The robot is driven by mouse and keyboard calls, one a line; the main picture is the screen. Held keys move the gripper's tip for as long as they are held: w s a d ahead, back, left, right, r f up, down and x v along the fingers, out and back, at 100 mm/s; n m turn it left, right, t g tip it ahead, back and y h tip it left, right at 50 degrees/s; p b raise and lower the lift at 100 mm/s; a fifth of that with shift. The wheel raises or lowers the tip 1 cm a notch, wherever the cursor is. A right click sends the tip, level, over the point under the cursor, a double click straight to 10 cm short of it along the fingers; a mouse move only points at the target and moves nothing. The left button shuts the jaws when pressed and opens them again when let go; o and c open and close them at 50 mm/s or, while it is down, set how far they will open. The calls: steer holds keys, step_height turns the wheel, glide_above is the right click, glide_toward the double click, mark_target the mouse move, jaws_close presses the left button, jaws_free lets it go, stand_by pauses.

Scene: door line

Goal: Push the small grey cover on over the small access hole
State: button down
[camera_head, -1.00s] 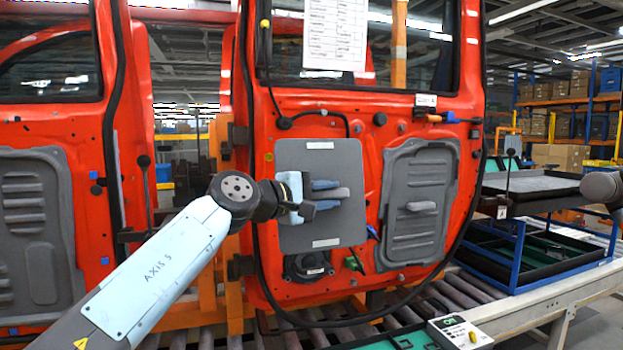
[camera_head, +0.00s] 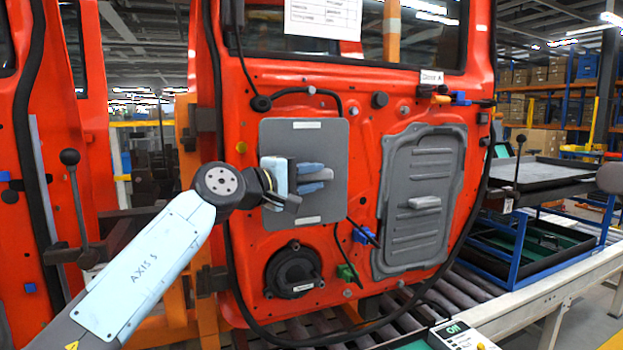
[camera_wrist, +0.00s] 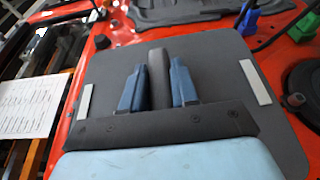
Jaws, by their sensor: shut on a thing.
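The small grey cover (camera_head: 330,140) is a flat, dark grey, rounded rectangle with a pale strip at top and bottom. It stands upright in front of the left part of the red door's inner face. My gripper (camera_head: 318,174) is shut on the cover's handle; in the wrist view the blue fingers (camera_wrist: 159,80) lie on both sides of the dark handle (camera_wrist: 157,65), over the cover plate (camera_wrist: 220,65). The small access hole is not visible; the cover hides the door behind it. I cannot tell whether the cover touches the door.
A round black speaker (camera_head: 292,271) sits just below the cover. A larger grey panel with a handle (camera_head: 425,202) is on the door to the right. Blue (camera_head: 360,236) and green (camera_head: 346,272) connectors with cable are near the cover's lower right. A paper sheet (camera_head: 323,17) hangs above.

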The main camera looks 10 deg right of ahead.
steer(key=shift+w+a, duration=0.3)
steer(key=shift+w, duration=0.4)
steer(key=shift+w+a, duration=0.25)
steer(key=shift+w, duration=0.5)
steer(key=shift+w+a, duration=0.3)
steer(key=shift+w, duration=0.4)
steer(key=shift+a, duration=0.2)
steer(key=shift+w+a+r, duration=0.1)
steer(key=shift+w+a, duration=0.15)
steer(key=shift+w, duration=0.6)
stand_by(0.5)
steer(key=c, duration=0.8)
jaws_free()
steer(key=v, duration=2.7)
